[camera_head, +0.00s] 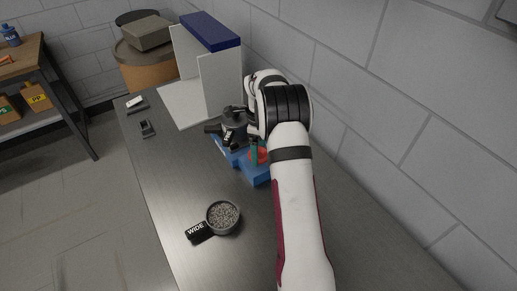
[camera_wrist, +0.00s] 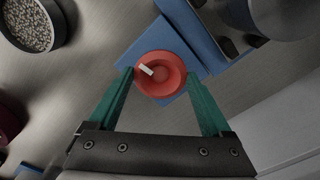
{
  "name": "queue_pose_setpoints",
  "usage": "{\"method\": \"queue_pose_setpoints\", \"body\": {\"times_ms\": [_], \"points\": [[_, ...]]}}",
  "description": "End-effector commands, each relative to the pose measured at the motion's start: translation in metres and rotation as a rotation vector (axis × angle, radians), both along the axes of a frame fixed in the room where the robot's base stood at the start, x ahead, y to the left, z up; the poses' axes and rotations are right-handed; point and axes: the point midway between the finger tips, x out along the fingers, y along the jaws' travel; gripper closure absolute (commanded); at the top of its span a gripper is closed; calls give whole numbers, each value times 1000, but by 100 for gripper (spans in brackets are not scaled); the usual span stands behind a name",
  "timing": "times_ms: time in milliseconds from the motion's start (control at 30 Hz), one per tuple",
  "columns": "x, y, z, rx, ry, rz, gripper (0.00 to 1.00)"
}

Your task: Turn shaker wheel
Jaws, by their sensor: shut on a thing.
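The shaker wheel is a round red knob (camera_wrist: 163,84) with a white mark on its upper left. It sits on a blue base (camera_wrist: 140,45); in the head view the red wheel (camera_head: 262,157) and blue base (camera_head: 262,180) show partly behind my arm. My gripper (camera_wrist: 160,78) has its two green fingers on opposite sides of the wheel, shut on it. In the head view a green finger (camera_head: 254,151) shows beside the wheel. The dark grey body of the shaker (camera_head: 233,124) stands on the left part of the base.
A grey cup of pellets (camera_head: 223,217) with a black "WIDE" tag (camera_head: 198,231) stands on the bench nearer the front. White panels with a blue top (camera_head: 210,31) stand behind the shaker. Two small devices (camera_head: 137,103) (camera_head: 148,128) lie at the left edge. The wall is close on the right.

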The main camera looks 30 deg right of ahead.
Motion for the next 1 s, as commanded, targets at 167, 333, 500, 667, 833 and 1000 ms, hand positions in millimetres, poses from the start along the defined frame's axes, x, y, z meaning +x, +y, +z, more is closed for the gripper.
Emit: {"method": "queue_pose_setpoints", "body": {"times_ms": [167, 333, 500, 667, 833, 1000], "points": [[0, 0, 0, 1, 1, -106, 72], [0, 0, 0, 1, 1, -176, 72], [0, 0, 0, 1, 1, -214, 72], [0, 0, 0, 1, 1, -230, 72], [0, 0, 0, 1, 1, -231, 72], [0, 0, 0, 1, 1, -231, 72]]}}
